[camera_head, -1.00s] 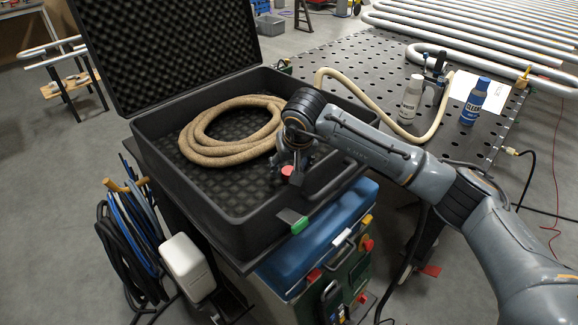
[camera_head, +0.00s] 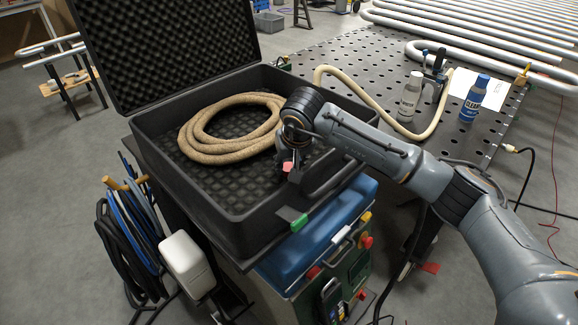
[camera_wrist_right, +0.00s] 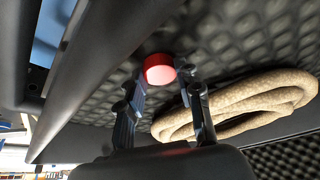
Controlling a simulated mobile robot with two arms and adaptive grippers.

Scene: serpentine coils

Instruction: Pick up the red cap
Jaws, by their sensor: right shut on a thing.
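The red cap (camera_head: 287,166) is in the open black case (camera_head: 228,222), near its right front side. In the right wrist view the red cap (camera_wrist_right: 159,69) shows between the fingertips, with the dark foam behind it. My right gripper (camera_head: 288,160) reaches down into the case and is shut on the cap; it also shows in the right wrist view (camera_wrist_right: 160,82). The arm and fingers cover part of the cap in the head view. My left gripper is not in view.
A coiled beige hose (camera_head: 222,148) lies in the case beside the gripper. The case wall (camera_head: 325,185) is close to my right arm. A white bottle (camera_head: 411,97) and a blue bottle (camera_head: 474,98) stand on the perforated table (camera_head: 345,62).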

